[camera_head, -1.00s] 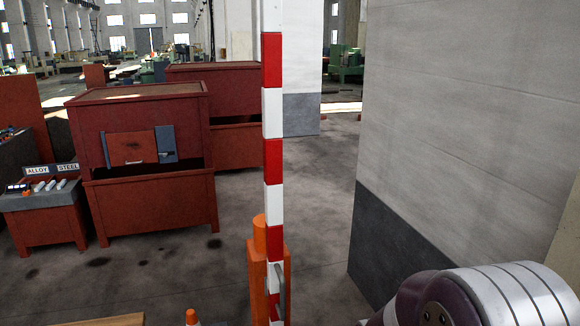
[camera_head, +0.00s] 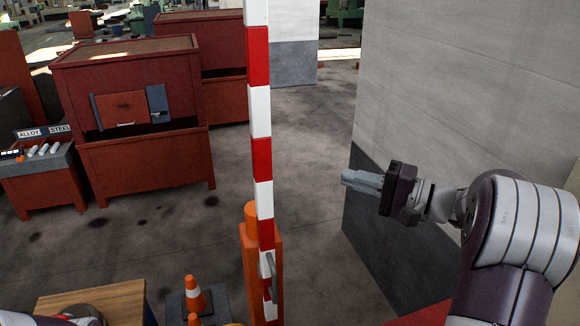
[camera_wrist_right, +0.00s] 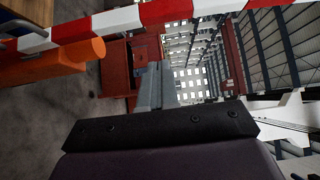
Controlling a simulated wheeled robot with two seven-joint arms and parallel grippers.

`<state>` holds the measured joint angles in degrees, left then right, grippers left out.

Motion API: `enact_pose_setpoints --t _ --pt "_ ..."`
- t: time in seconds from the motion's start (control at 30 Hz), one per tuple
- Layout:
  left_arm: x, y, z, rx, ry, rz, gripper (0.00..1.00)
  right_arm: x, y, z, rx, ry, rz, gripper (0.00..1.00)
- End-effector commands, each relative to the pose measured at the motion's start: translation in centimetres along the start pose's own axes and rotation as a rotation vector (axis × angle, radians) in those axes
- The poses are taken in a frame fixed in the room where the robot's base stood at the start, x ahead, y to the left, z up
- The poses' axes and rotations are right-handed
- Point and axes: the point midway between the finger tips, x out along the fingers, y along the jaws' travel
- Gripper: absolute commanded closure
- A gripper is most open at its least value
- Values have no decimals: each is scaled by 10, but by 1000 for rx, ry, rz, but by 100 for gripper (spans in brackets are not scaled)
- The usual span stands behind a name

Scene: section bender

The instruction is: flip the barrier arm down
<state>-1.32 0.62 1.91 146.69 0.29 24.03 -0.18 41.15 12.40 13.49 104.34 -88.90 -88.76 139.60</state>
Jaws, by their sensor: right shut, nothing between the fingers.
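The barrier arm (camera_head: 261,158) is a red and white striped bar standing upright in the head view. Its top runs out of the picture. Its lower end is at an orange post (camera_head: 248,262) with a rounded top. My right gripper (camera_head: 346,178) is shut and empty, to the right of the bar and apart from it, pointing left. In the right wrist view the barrier arm (camera_wrist_right: 110,22) crosses the top, with the orange post (camera_wrist_right: 60,62) at left and my gripper's fingers (camera_wrist_right: 155,80) in the middle. My left gripper is not visible; only a bit of my left arm shows at bottom left.
A grey and white wall (camera_head: 450,90) stands close behind my right arm. Red metal cabinets (camera_head: 140,170) stand at the left. The floor between cabinets and wall is clear.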

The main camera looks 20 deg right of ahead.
Motion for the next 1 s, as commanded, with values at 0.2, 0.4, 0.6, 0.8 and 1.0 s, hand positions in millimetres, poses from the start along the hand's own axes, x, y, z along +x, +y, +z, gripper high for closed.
enact_pose_setpoints --t 0.2,0.4,0.6,0.8,1.0 --pt "0 0 0 0 0 0 49 0 0 0 5 2 0 100" --pt "-4 0 -1 0 0 0 49 10 -1 0 5 1 1 100" --pt "-17 0 -2 0 0 0 49 50 -3 0 6 -1 1 100" --pt "-30 0 -4 0 0 0 49 93 -3 0 5 0 1 100" --pt "-40 0 -5 0 0 0 49 119 -3 17 5 1 1 100"
